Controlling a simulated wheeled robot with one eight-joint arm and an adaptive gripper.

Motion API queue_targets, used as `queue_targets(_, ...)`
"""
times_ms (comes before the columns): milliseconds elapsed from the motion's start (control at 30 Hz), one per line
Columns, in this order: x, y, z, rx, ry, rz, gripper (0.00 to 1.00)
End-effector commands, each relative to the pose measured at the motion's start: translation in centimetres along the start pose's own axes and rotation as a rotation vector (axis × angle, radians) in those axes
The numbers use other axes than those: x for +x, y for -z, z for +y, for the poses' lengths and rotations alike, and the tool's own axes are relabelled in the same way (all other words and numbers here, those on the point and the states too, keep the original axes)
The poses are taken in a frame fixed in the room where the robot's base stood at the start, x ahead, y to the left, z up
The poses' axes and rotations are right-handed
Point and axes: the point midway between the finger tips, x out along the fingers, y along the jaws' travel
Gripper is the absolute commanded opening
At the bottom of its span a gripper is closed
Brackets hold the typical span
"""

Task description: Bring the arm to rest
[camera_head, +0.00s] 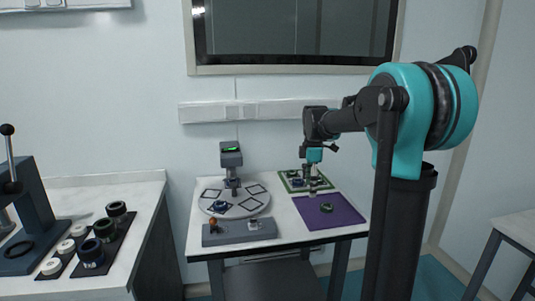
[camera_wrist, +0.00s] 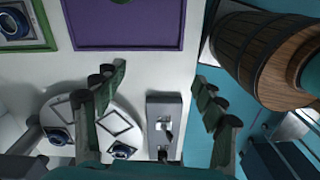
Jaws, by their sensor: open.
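My arm (camera_head: 345,118) reaches from the right over the small white table (camera_head: 290,222), bent, with its end pointing down. My gripper (camera_head: 312,188) hangs near the green-edged tray and the purple mat. In the wrist view my gripper (camera_wrist: 153,82) is open, its two dark fingers wide apart with nothing between them. White tabletop and a grey control box show below and between the fingers. I cannot tell the exact height of the fingertips above the table.
A round plate (camera_head: 234,207) with square frames stands left, beside a dark device (camera_head: 231,160). The control box (camera_head: 239,231) is in front. A green-edged tray (camera_head: 290,186) and a purple mat (camera_head: 345,218) with a small green part (camera_head: 326,208) are right. A lever press (camera_head: 30,215) stands far left.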

Motion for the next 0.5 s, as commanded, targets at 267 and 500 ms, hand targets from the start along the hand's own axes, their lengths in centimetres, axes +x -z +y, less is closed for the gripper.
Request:
queue_targets(267,1.7,-0.6,-2.3,0.153,-0.036,0.006,0.71)
queue_targets(500,4.1,-1.2,-5.5,0.364,-0.083,0.022,0.71)
